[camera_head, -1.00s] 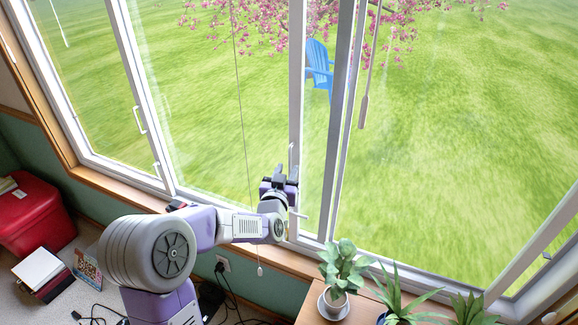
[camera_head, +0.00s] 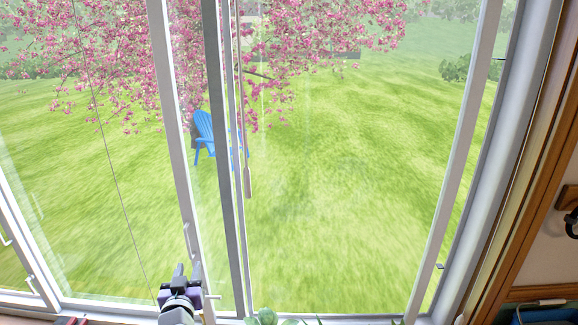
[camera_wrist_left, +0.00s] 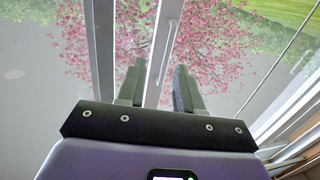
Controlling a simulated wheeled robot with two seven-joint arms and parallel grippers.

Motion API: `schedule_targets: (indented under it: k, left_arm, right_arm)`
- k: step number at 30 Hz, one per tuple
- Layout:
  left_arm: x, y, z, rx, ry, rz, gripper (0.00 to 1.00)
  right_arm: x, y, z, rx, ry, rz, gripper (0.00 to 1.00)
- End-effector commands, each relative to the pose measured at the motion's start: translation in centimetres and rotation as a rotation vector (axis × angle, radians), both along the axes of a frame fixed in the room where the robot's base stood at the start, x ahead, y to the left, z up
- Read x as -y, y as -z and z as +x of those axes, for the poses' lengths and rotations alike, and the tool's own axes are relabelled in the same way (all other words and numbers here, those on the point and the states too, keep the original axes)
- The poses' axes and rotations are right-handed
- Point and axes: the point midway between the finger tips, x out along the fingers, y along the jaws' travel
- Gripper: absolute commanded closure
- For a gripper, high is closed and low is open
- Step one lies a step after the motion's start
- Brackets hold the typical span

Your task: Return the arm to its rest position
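My left gripper (camera_head: 187,271) shows at the bottom of the head view, pointing up in front of the window frame. Most of my left arm is out of view below it. In the left wrist view its two grey fingers (camera_wrist_left: 158,68) stand apart with a gap and nothing held between them. A white window handle (camera_wrist_left: 166,50) shows beyond the gap; I cannot tell how near it is. My right gripper is in no view.
The large window's white upright (camera_head: 175,110) and grey upright (camera_head: 223,150) stand close to the gripper. Plant leaves (camera_head: 267,317) show at the bottom edge. A wooden trim (camera_head: 520,180) and wall lie at right. A blue chair (camera_head: 204,133) is outside.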

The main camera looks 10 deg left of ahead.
Motion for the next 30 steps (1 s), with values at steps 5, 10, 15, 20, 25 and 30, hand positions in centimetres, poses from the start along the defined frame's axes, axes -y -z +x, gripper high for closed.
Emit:
schedule_targets:
  k: [5,10,15,20,25,30]
  left_arm:
    - [4.2,10.3,-0.4,-0.249,0.096,-0.120,0.64]
    - [9.6,21.7,-4.4,-0.564,0.189,-0.275,0.64]
    - [14.9,31.1,-11.7,-0.896,0.253,-0.428,0.64]
    - [19.1,36.6,-19.9,-1.184,0.284,-0.549,0.64]
    - [21.4,38.8,-25.8,-1.375,0.293,-0.621,0.64]
    - [22.1,39.3,-27.5,-1.431,0.292,-0.641,0.64]
  right_arm:
    - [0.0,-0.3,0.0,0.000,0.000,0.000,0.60]
    - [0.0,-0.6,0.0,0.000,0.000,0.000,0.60]
    - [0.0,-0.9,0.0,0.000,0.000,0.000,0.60]
    - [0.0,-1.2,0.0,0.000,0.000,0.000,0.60]
    - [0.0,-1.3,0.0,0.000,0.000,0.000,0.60]
    - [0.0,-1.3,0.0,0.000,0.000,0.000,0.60]
